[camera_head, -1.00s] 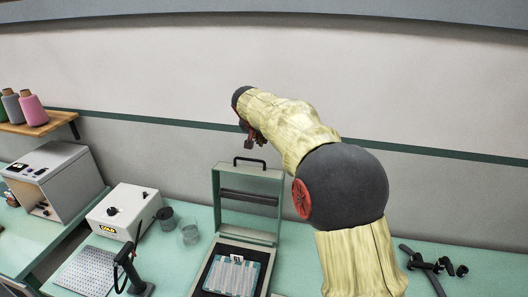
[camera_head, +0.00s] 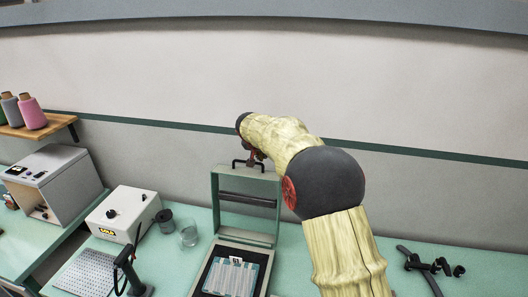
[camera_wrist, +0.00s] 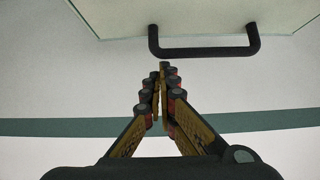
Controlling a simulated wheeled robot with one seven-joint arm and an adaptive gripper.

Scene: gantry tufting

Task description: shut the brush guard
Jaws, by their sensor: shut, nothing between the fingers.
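The brush guard (camera_head: 214,205) is a pale green frame standing raised at the back of its base on the bench, with a dark bar across it. Its black handle (camera_head: 236,163) is on the top edge and also shows in the wrist view (camera_wrist: 205,52). My gripper (camera_head: 252,160) is shut and empty, beside the handle near the guard's top edge. In the wrist view my gripper (camera_wrist: 165,68) has its fingertips together just short of the handle; whether they touch it I cannot tell. A blue-grey ribbed block (camera_head: 232,278) lies in the base below the guard.
A white box with a knob (camera_head: 125,213), a dark cup (camera_head: 165,221), a clear cup (camera_head: 188,235) and a black stand (camera_head: 128,270) are left of the guard. Black clips (camera_head: 435,267) lie at the right. The wall (camera_head: 400,90) is close behind.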

